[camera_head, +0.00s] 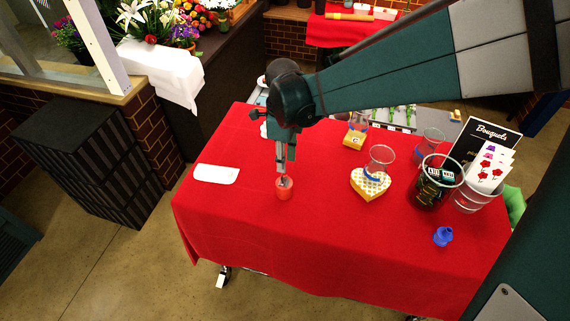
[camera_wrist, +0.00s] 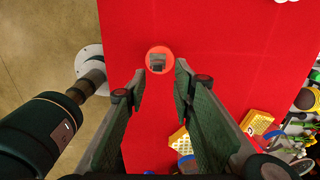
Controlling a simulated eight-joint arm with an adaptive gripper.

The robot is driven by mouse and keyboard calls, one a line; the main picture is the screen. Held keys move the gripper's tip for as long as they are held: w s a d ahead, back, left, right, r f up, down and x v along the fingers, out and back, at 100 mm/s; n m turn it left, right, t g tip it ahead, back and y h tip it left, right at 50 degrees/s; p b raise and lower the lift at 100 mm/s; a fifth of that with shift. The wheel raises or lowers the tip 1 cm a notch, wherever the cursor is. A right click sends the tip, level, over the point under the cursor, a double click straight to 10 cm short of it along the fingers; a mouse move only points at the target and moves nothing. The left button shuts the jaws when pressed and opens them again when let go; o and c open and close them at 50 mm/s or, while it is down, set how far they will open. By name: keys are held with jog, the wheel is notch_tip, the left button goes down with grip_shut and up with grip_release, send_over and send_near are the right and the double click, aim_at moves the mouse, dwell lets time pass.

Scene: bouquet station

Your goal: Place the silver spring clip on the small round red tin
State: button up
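The small round red tin (camera_head: 285,193) stands on the red-covered table, directly below my gripper (camera_head: 283,178). In the wrist view the tin (camera_wrist: 168,51) shows as a red ring just beyond and between my fingertips (camera_wrist: 160,72). A small grey piece that looks like the silver spring clip (camera_wrist: 157,62) lies within the tin's outline, seemingly on its top. My fingers are apart, with a visible gap on both sides of the grey piece. In the head view the fingers partly cover the tin's top, so exact contact is hard to tell.
A white card-like item (camera_head: 216,174) lies left of the tin. A yellow heart-shaped box (camera_head: 369,186), a glass (camera_head: 382,157), a dark-filled glass (camera_head: 434,187) and a small blue vase (camera_head: 443,236) stand to the right. The table front is mostly clear.

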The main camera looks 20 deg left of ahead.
jog(key=shift+r, duration=2.1)
jog(key=shift+d, duration=0.1)
jog(key=s+d+r+n+t, duration=0.1)
jog(key=d+r+n, duration=0.2)
jog(key=d, duration=0.4)
jog(key=s+d+r+n+t+y, duration=0.1)
jog(key=d+r+n, duration=0.2)
jog(key=d, duration=0.5)
jog(key=s+d+r+n+t, duration=0.1)
jog(key=d+r+n, duration=0.15)
jog(key=d, duration=0.45)
jog(key=s+d+n+t, duration=0.2)
jog(key=s+d+n, duration=0.2)
jog(key=d, duration=0.4)
jog(key=s+d+r+n+t+h, duration=0.1)
jog(key=s+d+n+t, duration=0.1)
jog(key=s+d+n, duration=0.3)
jog(key=s+d, duration=0.2)
jog(key=d, duration=0.2)
jog(key=shift+d+r, duration=0.2)
jog(key=shift+r, duration=0.05)
